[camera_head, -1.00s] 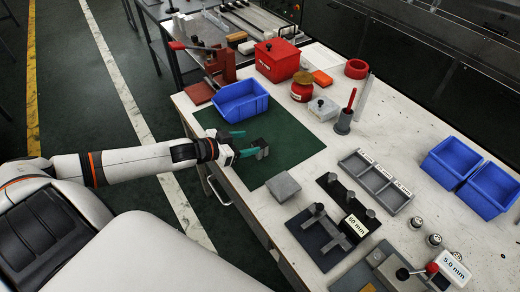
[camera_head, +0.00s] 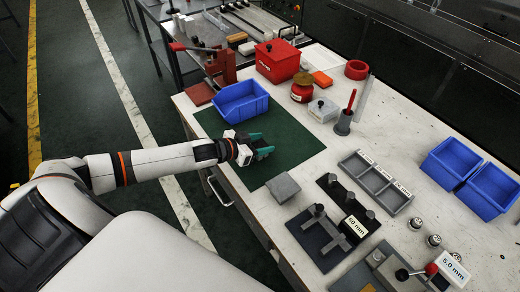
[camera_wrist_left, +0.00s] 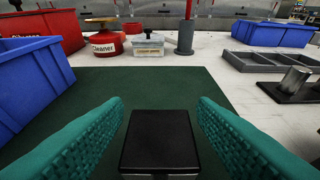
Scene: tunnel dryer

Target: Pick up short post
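A dark block (camera_wrist_left: 160,140) with a square top stands on the green mat, between the fingers of my left gripper in the left wrist view. I cannot tell for sure that it is the short post. My left gripper (camera_head: 262,150) is open around the block, and in the wrist view its two teal fingers (camera_wrist_left: 160,135) stand clear of it on both sides. In the head view the gripper mostly hides the block. Several short metal posts (camera_head: 350,197) stand on a black bar at the right. My right gripper is not in view.
A blue bin (camera_head: 240,101) stands behind my left gripper on the green mat (camera_head: 290,140). A grey block (camera_head: 283,187) lies by the mat's front corner. A grey divided tray (camera_head: 375,182) and two blue bins (camera_head: 452,160) are further right. The mat's right part is clear.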

